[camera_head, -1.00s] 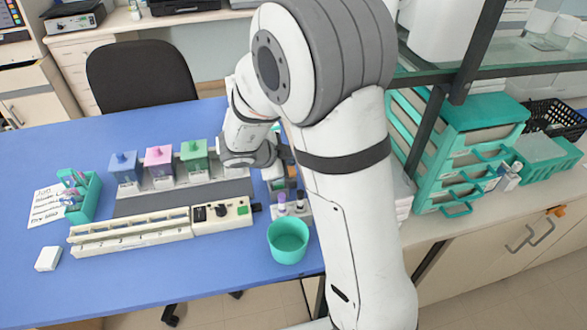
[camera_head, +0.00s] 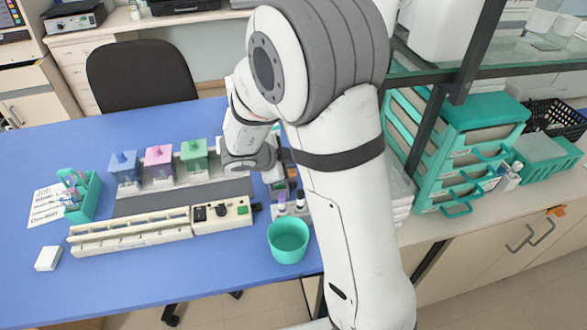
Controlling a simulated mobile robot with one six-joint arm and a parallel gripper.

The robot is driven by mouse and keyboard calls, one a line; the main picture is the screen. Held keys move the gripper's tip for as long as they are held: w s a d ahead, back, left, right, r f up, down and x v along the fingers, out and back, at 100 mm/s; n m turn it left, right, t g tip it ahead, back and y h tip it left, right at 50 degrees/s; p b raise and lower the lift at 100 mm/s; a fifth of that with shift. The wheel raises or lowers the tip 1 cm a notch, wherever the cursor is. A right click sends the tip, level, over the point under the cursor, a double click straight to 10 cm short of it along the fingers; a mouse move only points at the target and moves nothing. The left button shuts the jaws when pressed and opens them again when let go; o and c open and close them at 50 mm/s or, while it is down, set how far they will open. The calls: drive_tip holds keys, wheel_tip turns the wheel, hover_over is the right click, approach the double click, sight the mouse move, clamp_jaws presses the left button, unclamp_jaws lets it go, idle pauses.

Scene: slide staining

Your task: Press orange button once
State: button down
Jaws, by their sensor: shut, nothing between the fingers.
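The cream control box (camera_head: 211,222) sits on the blue table at the right end of a long slotted strip. It carries a black knob, a dark switch, a green button (camera_head: 243,210) and a tiny orange-looking spot (camera_head: 242,200), too small to tell clearly as the orange button. My wrist is above and behind the box, to the right of the green-lidded jar. My gripper's fingers cannot be made out; the large white arm link covers the area to the right of the wrist.
Blue, pink and green jars (camera_head: 196,156) stand in a row behind the strip (camera_head: 132,235). A teal cup (camera_head: 288,242) stands to the right of the box, with small vials (camera_head: 299,199) behind it. A teal rack (camera_head: 83,197) and white block (camera_head: 48,258) are at left.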

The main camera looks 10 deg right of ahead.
drive_tip(key=shift+f+b, duration=0.3)
drive_tip(key=shift+f, duration=0.4)
idle(0.4)
drive_tip(key=shift+r, duration=0.1)
drive_tip(key=shift+r+p, duration=1.15)
drive_tip(key=shift+p, duration=0.3)
wheel_tip(320, 180, up, 5)
drive_tip(key=p, duration=0.5)
drive_tip(key=shift+p, duration=0.35)
